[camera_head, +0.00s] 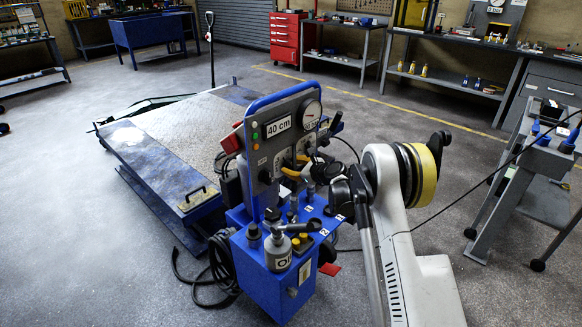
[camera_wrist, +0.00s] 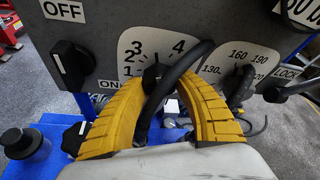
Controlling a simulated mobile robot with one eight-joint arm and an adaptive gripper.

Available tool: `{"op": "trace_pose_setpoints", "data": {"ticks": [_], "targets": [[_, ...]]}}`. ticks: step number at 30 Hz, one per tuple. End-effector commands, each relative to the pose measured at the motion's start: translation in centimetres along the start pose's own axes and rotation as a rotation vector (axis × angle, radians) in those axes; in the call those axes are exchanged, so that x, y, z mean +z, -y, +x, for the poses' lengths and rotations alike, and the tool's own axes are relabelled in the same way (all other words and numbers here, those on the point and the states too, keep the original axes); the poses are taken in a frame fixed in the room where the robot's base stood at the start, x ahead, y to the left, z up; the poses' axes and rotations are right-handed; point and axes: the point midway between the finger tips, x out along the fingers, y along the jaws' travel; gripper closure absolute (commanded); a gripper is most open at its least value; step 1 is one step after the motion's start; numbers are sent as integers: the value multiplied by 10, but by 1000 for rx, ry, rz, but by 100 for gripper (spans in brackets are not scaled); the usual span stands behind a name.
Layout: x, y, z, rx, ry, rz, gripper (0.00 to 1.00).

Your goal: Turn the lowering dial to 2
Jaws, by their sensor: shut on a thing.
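The lowering dial has a white scale plate (camera_wrist: 157,40) marked 1, 2, 3 and 4 on the grey panel in the wrist view. Its black knob (camera_wrist: 154,73) sits between the tips of my yellow gripper fingers (camera_wrist: 158,82), which are shut on it. The fingers and a thick black hose (camera_wrist: 178,72) partly cover the knob, so I cannot tell which number it points to. In the head view, my gripper (camera_head: 294,170) is at the front of the control panel (camera_head: 262,152), and the dial is mostly hidden there.
A second dial plate (camera_wrist: 238,60), marked 130, 160 and 190, is close on the right. A black ON/OFF knob (camera_wrist: 72,64) is on the left. The panel stands on a blue base (camera_head: 268,270) carrying bottles and small parts. A lift platform (camera_head: 185,125) stands behind it.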

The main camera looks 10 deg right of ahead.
Motion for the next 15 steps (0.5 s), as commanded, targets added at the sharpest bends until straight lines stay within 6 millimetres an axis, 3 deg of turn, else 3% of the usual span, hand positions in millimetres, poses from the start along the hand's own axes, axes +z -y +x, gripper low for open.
{"op": "trace_pose_setpoints", "data": {"ticks": [15], "targets": [[0,0,1,-188,1,-451,94]]}}
